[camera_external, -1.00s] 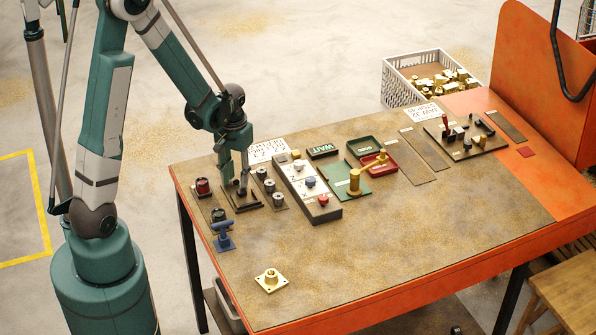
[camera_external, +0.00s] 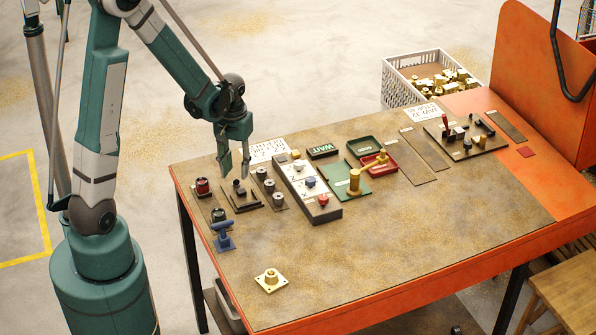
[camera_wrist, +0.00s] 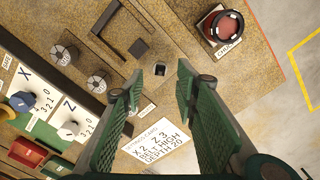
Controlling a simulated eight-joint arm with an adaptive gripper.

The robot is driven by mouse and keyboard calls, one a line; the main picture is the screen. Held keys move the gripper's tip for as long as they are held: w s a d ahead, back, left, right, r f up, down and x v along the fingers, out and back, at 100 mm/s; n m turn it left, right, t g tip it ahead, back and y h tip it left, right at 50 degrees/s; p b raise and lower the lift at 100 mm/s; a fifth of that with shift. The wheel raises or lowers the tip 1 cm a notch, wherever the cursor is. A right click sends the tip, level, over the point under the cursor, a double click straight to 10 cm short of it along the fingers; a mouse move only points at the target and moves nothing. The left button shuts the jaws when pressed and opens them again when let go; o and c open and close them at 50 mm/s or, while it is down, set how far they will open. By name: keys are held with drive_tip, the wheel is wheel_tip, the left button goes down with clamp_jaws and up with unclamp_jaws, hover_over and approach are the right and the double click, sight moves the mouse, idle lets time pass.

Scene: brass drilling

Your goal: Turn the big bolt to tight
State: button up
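A dark fixture plate (camera_external: 252,205) lies near the table's left end, with a dark upright bolt head (camera_external: 238,184) on it. I take this to be the big bolt, though its name cannot be read. In the wrist view a dark square-topped head (camera_wrist: 159,69) shows just beyond the gap between my fingertips, and a larger black block (camera_wrist: 138,48) sits close beside it. My gripper (camera_external: 235,170) points down over the fixture, its fingers spread and empty. In the wrist view, my gripper (camera_wrist: 158,90) has a wide gap between its fingers. The bolt's tightness cannot be read.
A red-topped round button (camera_external: 203,187) and a blue handle (camera_external: 223,236) stand to the left. Round grey knobs (camera_external: 270,187) and a white dial panel (camera_external: 308,184) stand to the right. A brass flange (camera_external: 270,280) lies nearer the front.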

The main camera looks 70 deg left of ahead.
wheel_tip(320, 180, up, 4)
drive_tip(key=shift+r, duration=0.2)
drive_tip(key=shift+w+a+r+t+y+b, duration=0.5)
drive_tip(key=shift+w+r+t+y+b, duration=0.2)
drive_tip(key=shift+b, duration=0.6)
drive_tip(key=shift+w+a+r+t+y+b, duration=0.55)
drive_tip(key=shift+w+t+y+b, duration=0.2)
drive_tip(key=shift+b, duration=0.5)
drive_tip(key=shift+d+r, duration=0.1)
